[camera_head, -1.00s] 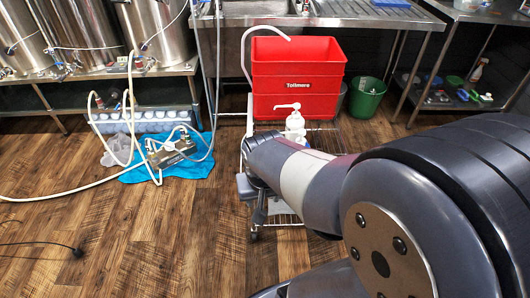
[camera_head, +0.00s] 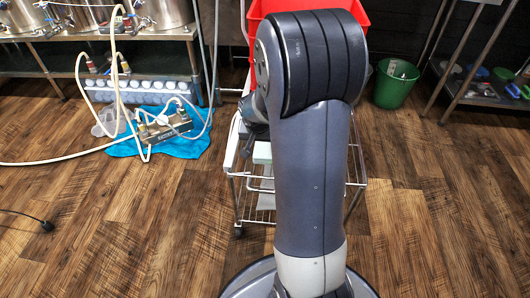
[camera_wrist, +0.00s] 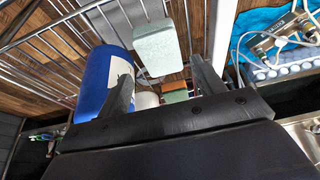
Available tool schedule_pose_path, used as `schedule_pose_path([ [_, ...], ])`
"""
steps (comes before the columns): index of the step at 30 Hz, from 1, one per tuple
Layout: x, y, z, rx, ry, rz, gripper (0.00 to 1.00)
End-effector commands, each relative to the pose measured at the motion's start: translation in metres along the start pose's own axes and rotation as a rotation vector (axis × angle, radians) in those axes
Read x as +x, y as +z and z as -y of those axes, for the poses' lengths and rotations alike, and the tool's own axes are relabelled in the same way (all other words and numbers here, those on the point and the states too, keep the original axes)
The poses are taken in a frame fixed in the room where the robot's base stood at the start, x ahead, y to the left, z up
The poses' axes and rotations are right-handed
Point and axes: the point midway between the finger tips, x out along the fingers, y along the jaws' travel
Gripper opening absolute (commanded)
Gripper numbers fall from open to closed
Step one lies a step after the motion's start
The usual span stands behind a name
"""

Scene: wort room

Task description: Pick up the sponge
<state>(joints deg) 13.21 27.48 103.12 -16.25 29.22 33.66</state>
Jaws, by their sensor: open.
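My gripper (camera_wrist: 163,68) is open in the wrist view, with nothing between its fingers. A pale green and whitish block (camera_wrist: 158,48) shows beyond the fingertips, apart from them. A smaller orange and green block (camera_wrist: 173,92) shows between the fingers, partly hidden behind the gripper body. Either may be the sponge; I cannot tell which. In the head view a pale green block (camera_head: 262,152) sits on the wire cart (camera_head: 265,200), partly behind my arm. My gripper is hidden in the head view.
A blue cylinder (camera_wrist: 95,72) with a pale label stands close beside the left finger. A white round thing (camera_wrist: 146,99) is near it. A red bin (camera_head: 258,12) is behind my arm; a green bucket (camera_head: 395,84) is at right. Hoses and a pump (camera_head: 165,126) lie left on a blue cloth.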

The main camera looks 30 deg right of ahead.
Motion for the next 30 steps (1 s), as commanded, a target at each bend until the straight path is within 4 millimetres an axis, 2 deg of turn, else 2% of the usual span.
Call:
schedule_pose_path([
  [1,0.012,0.002,0.000,0.000,0.001,0.001,0.65],
  [3,0.022,0.001,0.000,0.000,0.000,0.002,0.65],
  [11,0.037,0.001,0.000,0.000,-0.001,0.000,0.65],
  [20,0.079,0.003,-0.002,0.000,-0.001,0.002,0.65],
  [28,0.082,0.001,-0.002,0.000,-0.002,0.000,0.65],
  [30,0.082,0.001,-0.002,0.000,-0.002,0.000,0.60],
])
